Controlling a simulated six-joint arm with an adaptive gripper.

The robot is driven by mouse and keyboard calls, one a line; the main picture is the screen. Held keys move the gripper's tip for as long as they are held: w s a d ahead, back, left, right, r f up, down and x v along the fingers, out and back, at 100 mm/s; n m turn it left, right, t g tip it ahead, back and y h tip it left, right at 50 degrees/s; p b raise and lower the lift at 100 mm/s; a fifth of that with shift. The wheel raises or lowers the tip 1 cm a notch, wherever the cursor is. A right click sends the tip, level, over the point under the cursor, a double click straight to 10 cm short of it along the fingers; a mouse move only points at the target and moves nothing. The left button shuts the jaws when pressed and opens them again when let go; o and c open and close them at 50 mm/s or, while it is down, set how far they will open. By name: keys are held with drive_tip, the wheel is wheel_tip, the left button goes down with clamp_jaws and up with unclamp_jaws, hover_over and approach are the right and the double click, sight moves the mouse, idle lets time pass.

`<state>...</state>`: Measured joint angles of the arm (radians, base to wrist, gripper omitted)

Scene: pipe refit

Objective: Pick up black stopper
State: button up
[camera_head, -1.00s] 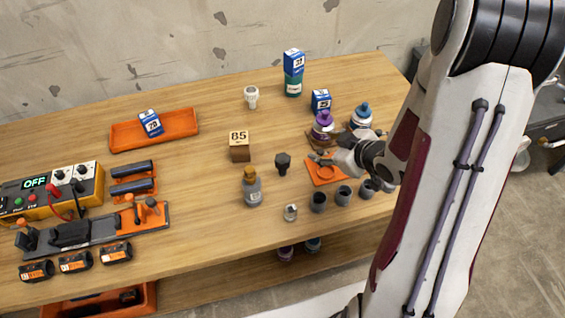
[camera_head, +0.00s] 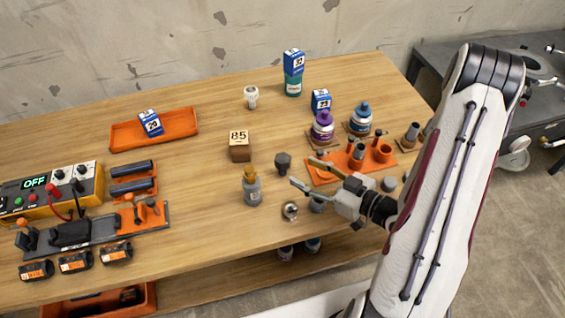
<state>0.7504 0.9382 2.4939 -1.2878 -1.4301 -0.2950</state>
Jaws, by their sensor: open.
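The black stopper (camera_head: 283,161) stands on the wooden table near the middle, a small dark piece with a wider top. My gripper (camera_head: 302,171) is open and empty, with its two fingers pointing left.
A grey bottle with a yellowish top (camera_head: 251,187) and a wooden block marked 85 (camera_head: 239,151) stand left of the stopper. A small metallic piece (camera_head: 290,211) is below it. An orange holder (camera_head: 325,174) with fittings lies to the right. Table behind the stopper is clear.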

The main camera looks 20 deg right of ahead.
sight(287, 161)
drive_tip(key=shift+s, duration=0.1)
drive_tip(key=shift+a, duration=0.1)
idle(0.3)
drive_tip(key=shift+x, duration=1.1)
drive_tip(key=shift+w, duration=0.2)
drive_tip(key=shift+w, duration=0.15)
drive_tip(key=shift+x, duration=2.5)
drive_tip(key=shift+w, duration=0.15)
drive_tip(key=c, duration=1.1)
